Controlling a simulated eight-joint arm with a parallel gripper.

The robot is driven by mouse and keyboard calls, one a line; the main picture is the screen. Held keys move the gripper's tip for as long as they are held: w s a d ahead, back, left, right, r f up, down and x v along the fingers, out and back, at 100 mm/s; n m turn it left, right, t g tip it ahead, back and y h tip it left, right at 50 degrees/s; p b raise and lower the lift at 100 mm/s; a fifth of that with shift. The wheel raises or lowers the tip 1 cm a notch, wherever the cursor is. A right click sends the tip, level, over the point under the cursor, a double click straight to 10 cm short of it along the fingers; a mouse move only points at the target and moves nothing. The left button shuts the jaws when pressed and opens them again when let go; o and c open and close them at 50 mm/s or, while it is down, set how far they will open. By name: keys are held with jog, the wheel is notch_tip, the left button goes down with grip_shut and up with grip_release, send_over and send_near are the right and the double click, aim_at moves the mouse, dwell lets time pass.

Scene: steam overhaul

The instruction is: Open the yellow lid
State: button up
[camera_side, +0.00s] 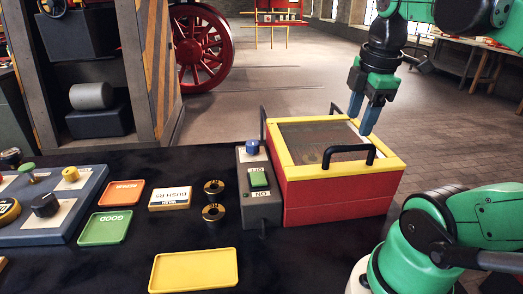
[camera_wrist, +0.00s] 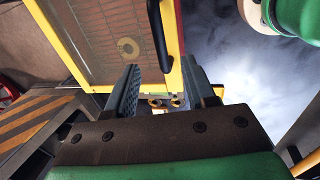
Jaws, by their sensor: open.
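The yellow lid (camera_side: 330,170) lies flat and closed on the red box (camera_side: 335,200). It has a yellow frame, a see-through window and a black bar handle (camera_side: 348,151) on the near side. In the wrist view the lid's frame (camera_wrist: 172,45) and handle (camera_wrist: 158,35) show just ahead of my fingers. My gripper (camera_side: 364,116) is open and empty, pointing down above the right part of the lid, apart from the handle in the side view. In the wrist view its two fingers (camera_wrist: 160,72) stand apart. A ring shape (camera_wrist: 128,48) shows through the window.
A grey switch box (camera_side: 259,190) with a green switch adjoins the box's left side. Orange (camera_side: 124,193), green (camera_side: 105,227) and yellow (camera_side: 194,270) trays and two dark rings (camera_side: 213,213) lie further left on the dark table. A control panel (camera_side: 45,205) stands at far left.

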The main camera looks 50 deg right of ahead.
aim_at(351, 147)
jog(key=shift+w+d+f, duration=0.1)
jog(key=shift+d+f, duration=0.05)
jog(key=shift+f, duration=0.75)
jog(key=shift+w+d+f, duration=0.1)
jog(key=shift+f, duration=0.8)
jog(key=shift+w+d+f, duration=0.1)
jog(key=shift+d+f, duration=0.05)
jog(key=shift+f, duration=0.75)
jog(key=shift+c, duration=0.2)
grip_shut()
